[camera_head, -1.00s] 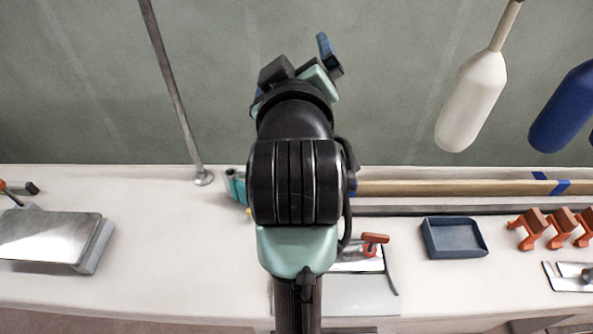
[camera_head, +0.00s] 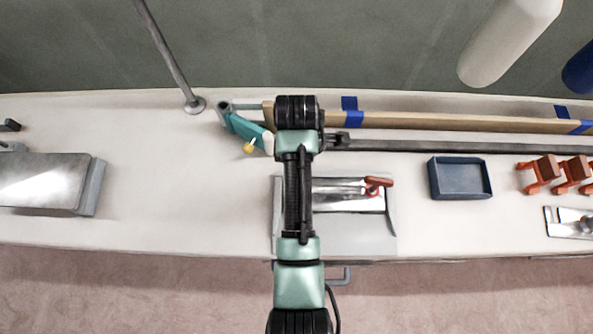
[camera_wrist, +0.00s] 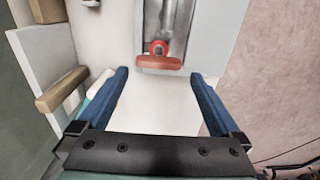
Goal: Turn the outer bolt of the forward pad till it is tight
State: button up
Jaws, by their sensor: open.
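My gripper (camera_wrist: 159,75) is open in the wrist view, with its two blue fingers apart and nothing held between them. A red T-shaped handle (camera_wrist: 160,62) shows just beyond the fingertips, over a shiny metal plate (camera_wrist: 152,25). In the head view the same red handle (camera_head: 378,182) lies at the right end of the metal plate (camera_head: 345,199), on a pale grey base (camera_head: 350,232).
A teal tool with a yellow knob (camera_head: 248,147) lies left of my wrist. A wooden batten (camera_head: 430,122) with blue tape and a dark rail (camera_head: 450,146) run behind. A blue tray (camera_head: 460,178) and several orange-brown clamps (camera_head: 542,172) stand right.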

jog(key=shift+w+f, duration=0.1)
jog(key=shift+f, duration=2.65)
jog(key=c, duration=1.1)
jog(key=shift+o, duration=0.2)
